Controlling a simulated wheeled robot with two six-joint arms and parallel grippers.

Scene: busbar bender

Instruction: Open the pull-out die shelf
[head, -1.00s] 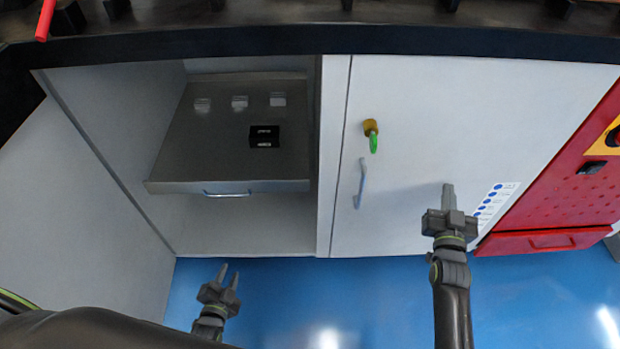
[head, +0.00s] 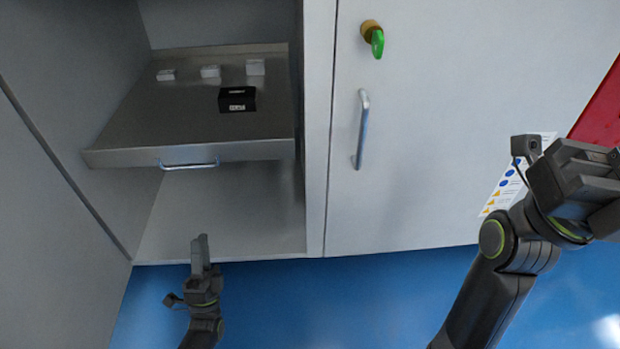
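The pull-out die shelf (head: 180,118) is a grey metal tray inside the open cabinet bay on the left. Its front edge carries a silver bar handle (head: 189,165). A small black block and several small white blocks sit on it. My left gripper (head: 201,250) is below the handle and apart from it, fingers pointing up toward the cabinet. Its fingers nearly overlap in this view, so their gap cannot be judged. My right gripper (head: 590,185) is at the right edge, in front of the closed door and cut by the frame; its fingertips are not clear.
A closed white door (head: 430,130) right of the bay has a vertical handle (head: 362,130) and a lock with a green key (head: 377,43). A white divider (head: 317,130) separates it from the bay. Blue floor (head: 330,300) lies clear in front. A red cabinet (head: 603,115) stands far right.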

